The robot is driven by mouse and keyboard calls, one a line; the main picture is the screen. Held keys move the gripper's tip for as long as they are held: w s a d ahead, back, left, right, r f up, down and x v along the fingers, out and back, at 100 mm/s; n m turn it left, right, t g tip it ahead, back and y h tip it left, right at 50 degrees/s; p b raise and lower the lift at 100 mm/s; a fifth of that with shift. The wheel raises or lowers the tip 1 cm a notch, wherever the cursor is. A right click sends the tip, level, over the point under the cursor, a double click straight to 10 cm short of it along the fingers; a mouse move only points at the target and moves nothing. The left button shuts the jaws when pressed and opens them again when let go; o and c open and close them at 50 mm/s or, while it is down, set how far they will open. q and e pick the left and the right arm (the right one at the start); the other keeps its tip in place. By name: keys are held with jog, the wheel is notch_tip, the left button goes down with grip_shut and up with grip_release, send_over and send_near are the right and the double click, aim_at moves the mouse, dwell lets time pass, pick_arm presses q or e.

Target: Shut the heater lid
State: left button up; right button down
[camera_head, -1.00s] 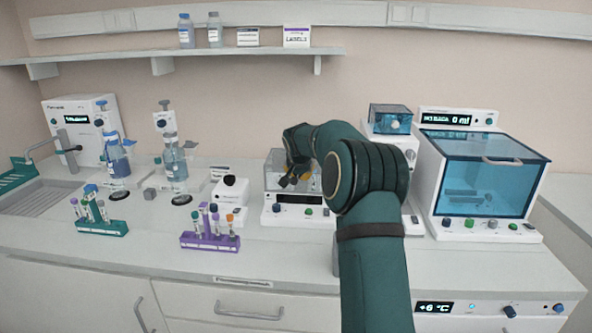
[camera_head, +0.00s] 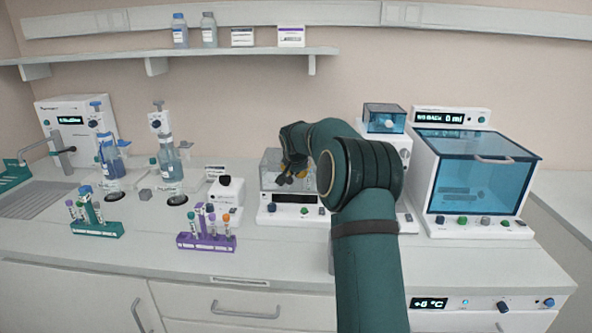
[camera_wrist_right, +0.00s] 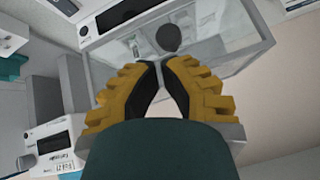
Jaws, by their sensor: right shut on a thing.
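The heater (camera_head: 280,215) is a white box with a dark display and a clear top section, standing mid-counter. Its clear lid (camera_head: 271,160) shows behind and left of my right gripper (camera_head: 291,178); my arm hides its right part, and I cannot tell its exact angle. In the right wrist view the clear panel (camera_wrist_right: 215,55) with a grey frame spans beyond the fingers, and a dark round knob (camera_wrist_right: 169,38) sits just past the fingertips. My right gripper's yellow and black fingers (camera_wrist_right: 161,65) are closed together at the lid. My left gripper is not in view.
A purple tube rack (camera_head: 207,242) and a green tube rack (camera_head: 97,228) stand to the left. A small white device (camera_head: 226,192) stands just left of the heater. A large blue-windowed chamber (camera_head: 475,175) stands at right. The counter front is clear.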

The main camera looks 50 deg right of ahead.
jog(key=s+a+r, duration=0.4)
jog(key=s+a, duration=0.2)
jog(key=s, duration=0.1)
jog(key=shift+a+r, duration=0.4)
